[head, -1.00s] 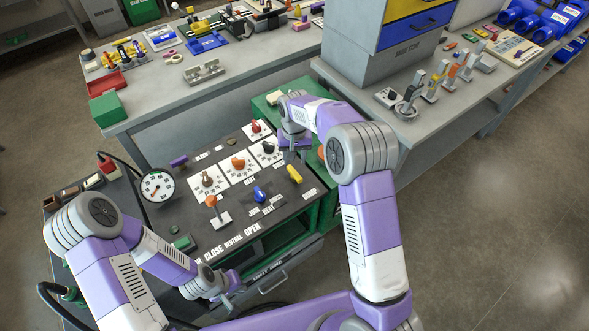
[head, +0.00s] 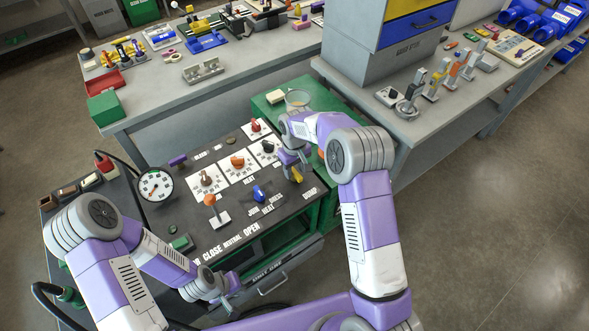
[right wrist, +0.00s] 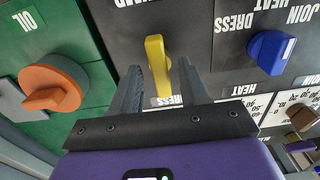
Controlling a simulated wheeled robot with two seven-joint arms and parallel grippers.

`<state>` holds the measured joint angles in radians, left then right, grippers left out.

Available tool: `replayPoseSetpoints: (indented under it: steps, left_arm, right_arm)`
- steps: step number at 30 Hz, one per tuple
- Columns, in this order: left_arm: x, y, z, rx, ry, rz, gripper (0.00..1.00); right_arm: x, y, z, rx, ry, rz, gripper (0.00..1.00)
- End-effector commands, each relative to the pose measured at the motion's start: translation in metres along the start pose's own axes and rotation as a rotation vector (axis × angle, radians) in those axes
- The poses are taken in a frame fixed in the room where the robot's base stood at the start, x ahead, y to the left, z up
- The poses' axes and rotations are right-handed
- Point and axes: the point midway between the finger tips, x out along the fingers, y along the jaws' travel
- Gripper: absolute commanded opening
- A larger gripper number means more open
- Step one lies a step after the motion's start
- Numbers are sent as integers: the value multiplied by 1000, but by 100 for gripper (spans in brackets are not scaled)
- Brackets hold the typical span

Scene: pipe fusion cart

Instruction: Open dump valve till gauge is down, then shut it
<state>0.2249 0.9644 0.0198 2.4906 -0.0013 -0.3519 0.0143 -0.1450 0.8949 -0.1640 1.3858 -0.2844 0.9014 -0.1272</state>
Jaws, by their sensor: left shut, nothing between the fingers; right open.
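The yellow valve lever (right wrist: 155,62) stands on the dark panel, beside a partly cropped label that looks like DUMP. My right gripper (right wrist: 160,82) is open, with one finger on each side of the lever; I cannot tell whether they touch it. In the head view the right gripper (head: 291,163) partly covers the lever (head: 297,175). The round white gauge (head: 155,185) stands at the panel's left; its scale is too small to read. My left gripper (head: 230,289) is shut and empty, low in front of the cart.
A blue knob (head: 259,193), an orange-topped lever (head: 211,201) and several dials on white plates sit left of the yellow lever. An orange knob (right wrist: 54,88) on the green surface lies close to the right gripper. A grey workbench (head: 235,75) stands behind.

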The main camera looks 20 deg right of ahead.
Motion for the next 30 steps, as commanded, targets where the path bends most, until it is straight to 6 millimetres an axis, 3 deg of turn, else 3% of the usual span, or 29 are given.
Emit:
replayPoseSetpoints:
  steps: [8, 17, 30]
  left_arm:
    - [0, 0, 0, 0, 0, 0, 0]
    - [0, 0, 0, 0, 0, 0, 0]
    - [-3, 1, 0, 0, 0, 0, 0]
  right_arm:
    - [2, 0, 0, 1, -1, 0, 45]
    - [2, 0, 0, 1, -1, 0, 0]
    - [2, 0, 0, -91, -1, 0, 0]
